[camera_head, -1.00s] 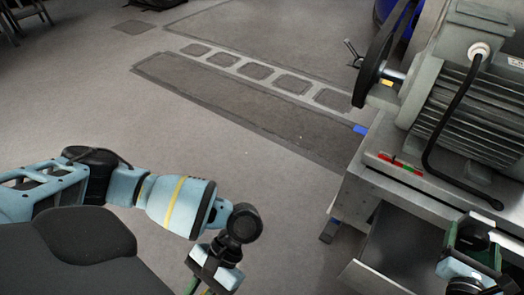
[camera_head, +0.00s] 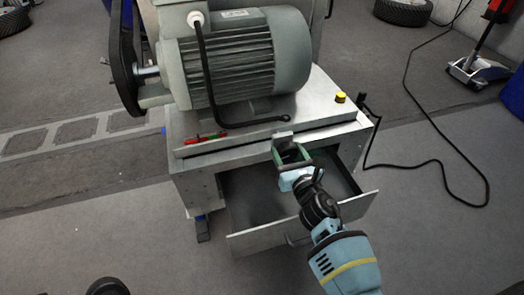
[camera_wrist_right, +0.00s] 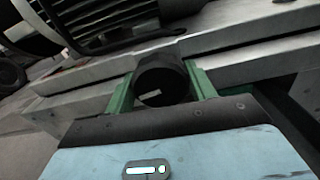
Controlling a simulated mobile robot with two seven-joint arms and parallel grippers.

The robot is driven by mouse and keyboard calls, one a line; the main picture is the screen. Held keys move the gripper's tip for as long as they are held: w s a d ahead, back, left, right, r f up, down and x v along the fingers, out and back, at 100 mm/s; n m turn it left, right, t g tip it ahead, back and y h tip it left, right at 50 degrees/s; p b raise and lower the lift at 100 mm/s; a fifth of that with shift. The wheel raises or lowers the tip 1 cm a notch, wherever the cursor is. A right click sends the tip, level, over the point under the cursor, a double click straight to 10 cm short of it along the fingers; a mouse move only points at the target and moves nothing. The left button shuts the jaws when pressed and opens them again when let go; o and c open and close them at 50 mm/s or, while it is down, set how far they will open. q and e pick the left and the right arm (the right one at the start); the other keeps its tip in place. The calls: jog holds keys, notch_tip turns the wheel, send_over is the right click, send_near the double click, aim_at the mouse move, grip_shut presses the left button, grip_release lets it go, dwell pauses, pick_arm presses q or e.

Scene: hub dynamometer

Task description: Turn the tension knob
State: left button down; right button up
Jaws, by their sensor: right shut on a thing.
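The tension knob, a dark round knob (camera_wrist_right: 160,76), shows in the wrist view at the front edge of the grey machine bench. It sits between the two green fingers of my right gripper (camera_wrist_right: 164,86), which is shut on it. In the head view my right gripper (camera_head: 290,152) reaches up from the lower right to the bench's front face, above the open drawer. The fingers largely hide the knob there. My left gripper is outside both views.
The grey finned motor (camera_head: 232,58) stands on the metal bench (camera_head: 318,100), with a yellow button (camera_head: 340,97) at its right. An open drawer (camera_head: 262,238) juts out below my right gripper. A black cable (camera_head: 440,130) lies on the floor at right.

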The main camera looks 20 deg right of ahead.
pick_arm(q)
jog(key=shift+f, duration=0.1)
pick_arm(e)
jog(key=m, duration=0.4)
jog(key=shift+m, duration=0.4)
jog(key=m, duration=0.4)
jog(key=shift+d+m, duration=0.1)
jog(key=shift+m, duration=0.2)
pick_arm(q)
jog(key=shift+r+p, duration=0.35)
pick_arm(e)
jog(key=m, duration=0.4)
pick_arm(q)
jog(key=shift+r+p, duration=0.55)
jog(key=shift+p, duration=0.05)
pick_arm(e)
jog(key=shift+f+m, duration=0.15)
jog(key=shift+m, duration=2.65)
jog(key=o, duration=1)
